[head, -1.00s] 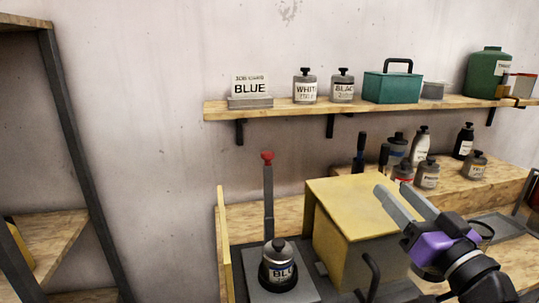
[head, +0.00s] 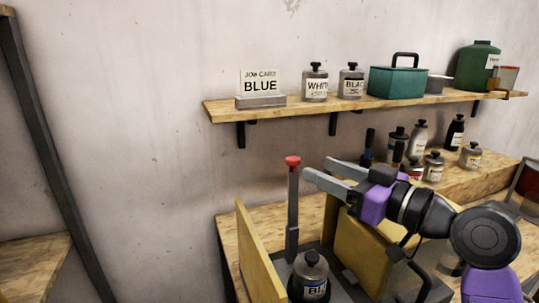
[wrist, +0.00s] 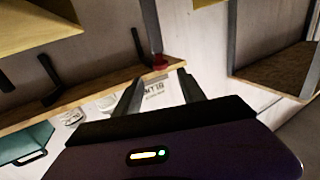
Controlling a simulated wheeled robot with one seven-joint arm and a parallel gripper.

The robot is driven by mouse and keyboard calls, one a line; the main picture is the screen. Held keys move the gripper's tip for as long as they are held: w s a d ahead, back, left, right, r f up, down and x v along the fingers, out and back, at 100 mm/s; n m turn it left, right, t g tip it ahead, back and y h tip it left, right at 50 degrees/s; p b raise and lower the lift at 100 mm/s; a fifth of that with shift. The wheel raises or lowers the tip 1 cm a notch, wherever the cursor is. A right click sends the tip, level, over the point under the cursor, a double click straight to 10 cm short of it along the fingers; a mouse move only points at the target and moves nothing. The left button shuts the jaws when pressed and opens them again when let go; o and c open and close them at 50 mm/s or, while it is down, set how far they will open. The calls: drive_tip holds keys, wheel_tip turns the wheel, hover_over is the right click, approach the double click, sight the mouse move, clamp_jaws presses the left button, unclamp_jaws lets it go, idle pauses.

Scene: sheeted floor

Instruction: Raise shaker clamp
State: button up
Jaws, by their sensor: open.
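The shaker clamp is an upright grey lever (head: 292,215) with a red knob (head: 292,162) on top. A grey bottle with a blue label (head: 311,272) stands at the lever's foot, partly cut off by the lower edge of the head view. My gripper (head: 318,167) is open and empty, just right of the knob at about its height, fingers pointing left. In the wrist view, the red knob (wrist: 160,61) shows just beyond and between the tips of my open gripper (wrist: 158,78). The fingers look apart from the knob.
A yellow panel (head: 257,252) stands left of the lever, and a yellow housing (head: 362,255) stands right, below my arm. The wall shelf (head: 330,109) behind holds a BLUE job card (head: 260,84), bottles and a green case (head: 397,80). Several bottles stand on the bench behind my gripper.

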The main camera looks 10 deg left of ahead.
sight(298, 160)
drive_tip(key=p+x, duration=0.1)
drive_tip(key=x, duration=0.5)
drive_tip(key=shift+w+a, duration=0.1)
drive_tip(key=shift+a, duration=0.25)
drive_tip(key=shift+w+a+p, duration=0.4)
drive_tip(key=shift+w+a, duration=0.05)
drive_tip(key=shift+a, duration=0.15)
drive_tip(key=shift+c, duration=0.5)
clamp_jaws()
